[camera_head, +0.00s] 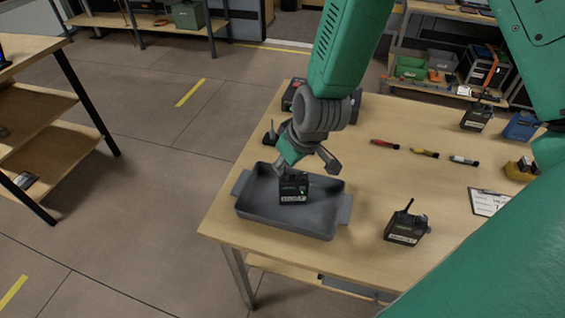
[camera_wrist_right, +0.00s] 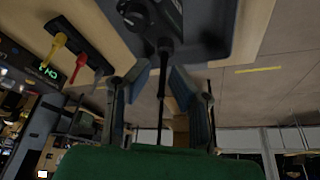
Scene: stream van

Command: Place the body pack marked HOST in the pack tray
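A grey pack tray (camera_head: 318,222) lies at the near left of the wooden table; part of it shows in the wrist view (camera_wrist_right: 218,42). A black body pack (camera_head: 294,190) with a pale label stands in the tray; it also shows in the wrist view (camera_wrist_right: 160,14). Its label is too small to read. My right gripper (camera_head: 308,163) is just above this pack. Its fingers are apart, with the pack's antenna between them in the wrist view (camera_wrist_right: 164,88). Another labelled pack (camera_head: 405,229) stands right of the tray. My left gripper is not in view.
A further pack (camera_head: 476,118), a blue box (camera_head: 522,126), a yellow item (camera_head: 520,169) and a clipboard (camera_head: 487,202) are on the right. Red, yellow and white markers (camera_head: 424,152) lie mid-table. Dark items behind my right gripper are partly hidden. The table's left edge is close to the tray.

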